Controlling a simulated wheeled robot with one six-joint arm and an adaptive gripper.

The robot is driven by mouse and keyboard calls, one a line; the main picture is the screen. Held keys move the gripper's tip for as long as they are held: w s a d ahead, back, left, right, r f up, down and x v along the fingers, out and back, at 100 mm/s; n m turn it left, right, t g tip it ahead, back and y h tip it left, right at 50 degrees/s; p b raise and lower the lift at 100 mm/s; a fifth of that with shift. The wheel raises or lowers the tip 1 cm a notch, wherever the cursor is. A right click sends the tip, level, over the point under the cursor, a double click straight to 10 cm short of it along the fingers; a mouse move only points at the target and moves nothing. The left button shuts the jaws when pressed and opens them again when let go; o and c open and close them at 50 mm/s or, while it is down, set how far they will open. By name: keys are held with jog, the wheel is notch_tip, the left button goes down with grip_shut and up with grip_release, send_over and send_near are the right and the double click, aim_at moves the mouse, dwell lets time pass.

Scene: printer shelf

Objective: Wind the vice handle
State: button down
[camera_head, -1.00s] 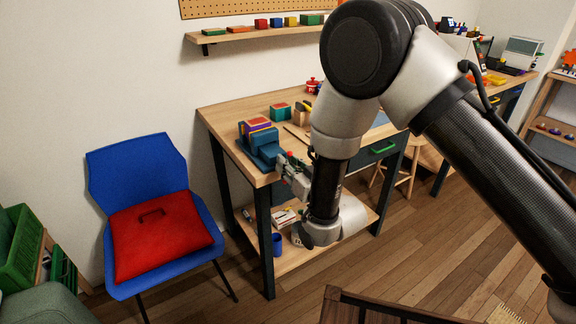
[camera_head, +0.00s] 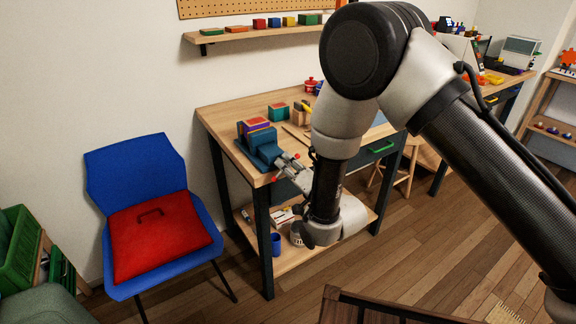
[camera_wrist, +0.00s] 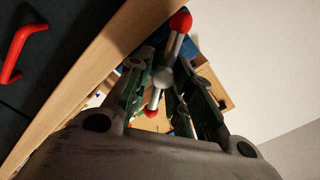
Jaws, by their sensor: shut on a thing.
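The teal-blue vice (camera_head: 262,150) stands at the front left corner of the workbench, with a purple and orange block (camera_head: 254,125) at its jaws. Its handle is a thin silver bar with red ball ends, crossing a round hub (camera_wrist: 163,77). In the head view one red ball (camera_head: 298,155) shows above my gripper (camera_head: 288,170) and one below it. In the wrist view my gripper (camera_wrist: 162,88) has its two fingers on either side of the handle, shut on it. The bar is tilted, its upper red ball (camera_wrist: 181,22) beyond the fingers. The exact finger contact is partly hidden.
The workbench (camera_head: 222,112) carries a green block (camera_head: 279,111) and small tools behind the vice. A blue chair (camera_head: 135,165) with a red cushion (camera_head: 160,235) stands left. The lower shelf holds a blue mug (camera_head: 276,244). A red pull handle (camera_wrist: 20,48) is near in the wrist view.

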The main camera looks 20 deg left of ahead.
jog(key=m, duration=0.6)
jog(key=shift+w+d+f+m, duration=0.1)
jog(key=shift+f+m, duration=0.25)
jog(key=shift+m, duration=0.05)
dwell(0.8)
jog(key=c, duration=1.5)
grip_release()
jog(key=v, duration=0.9)
